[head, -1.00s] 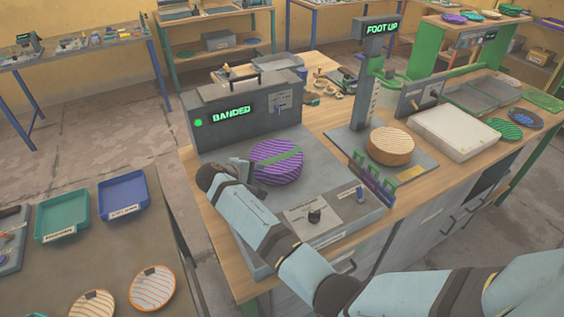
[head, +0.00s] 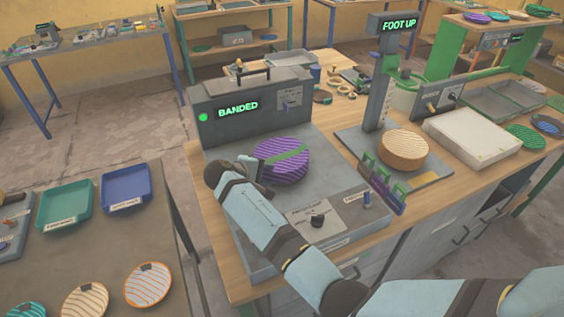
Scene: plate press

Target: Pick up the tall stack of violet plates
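The stack of violet plates (head: 289,168) lies on the grey bed of the banding machine (head: 330,186), with a green band across its top. My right gripper (head: 257,170) is low at the stack's left edge, next to or touching it. Its fingertips are partly hidden against the stack, so I cannot tell whether they are open or shut on it. My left gripper is out of view.
The machine's lit sign (head: 238,109) reads BANDED. A press (head: 383,75) reading FOOT UP stands right of it with a tan round stack (head: 403,146). A side table at left holds green (head: 62,204) and blue (head: 126,187) trays.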

